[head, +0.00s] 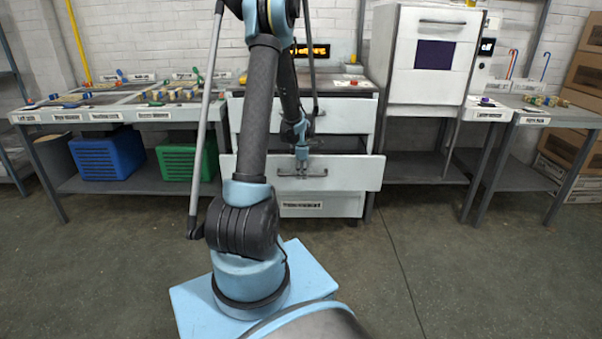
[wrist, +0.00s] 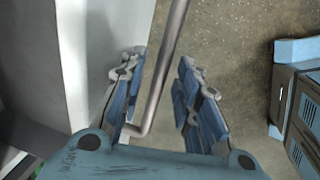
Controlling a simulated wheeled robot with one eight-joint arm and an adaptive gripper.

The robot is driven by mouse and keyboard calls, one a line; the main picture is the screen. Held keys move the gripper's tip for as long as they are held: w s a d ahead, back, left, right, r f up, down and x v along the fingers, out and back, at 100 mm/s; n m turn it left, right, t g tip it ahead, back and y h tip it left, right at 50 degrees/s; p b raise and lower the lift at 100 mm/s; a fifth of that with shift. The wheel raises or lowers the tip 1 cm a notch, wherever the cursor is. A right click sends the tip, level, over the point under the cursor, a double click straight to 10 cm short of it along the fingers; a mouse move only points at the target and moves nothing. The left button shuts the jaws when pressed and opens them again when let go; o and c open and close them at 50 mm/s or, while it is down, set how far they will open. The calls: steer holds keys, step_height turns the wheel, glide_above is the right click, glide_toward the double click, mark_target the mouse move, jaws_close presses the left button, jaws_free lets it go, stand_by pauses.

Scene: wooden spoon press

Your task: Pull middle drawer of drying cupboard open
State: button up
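The drying cupboard (head: 345,113) stands in the middle of the head view, below a dark worktop. Its middle drawer (head: 352,174) stands out in front of the drawers above and below, with a dark gap above its front. My gripper (head: 302,158) is at the drawer's bar handle (head: 318,175), which is partly hidden by it. In the wrist view, the grey handle (wrist: 165,75) runs between the two blue fingers of my gripper (wrist: 162,75). The fingers are apart, with a visible gap between the handle and the right finger.
A labelled bottom drawer (head: 302,205) is below. A white cabinet (head: 434,55) stands right of the cupboard. Blue (head: 108,155) and green (head: 186,160) crates sit on a shelf at left. The floor (head: 450,270) before the cupboard is clear on the right.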

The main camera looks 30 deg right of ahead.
steer(key=shift+r, duration=0.1)
step_height(320, 180, up, 12)
steer(key=s+a, duration=0.1)
steer(key=s, duration=0.1)
steer(key=shift+f, duration=0.25)
stand_by(0.5)
steer(key=shift+a, duration=0.1)
stand_by(0.3)
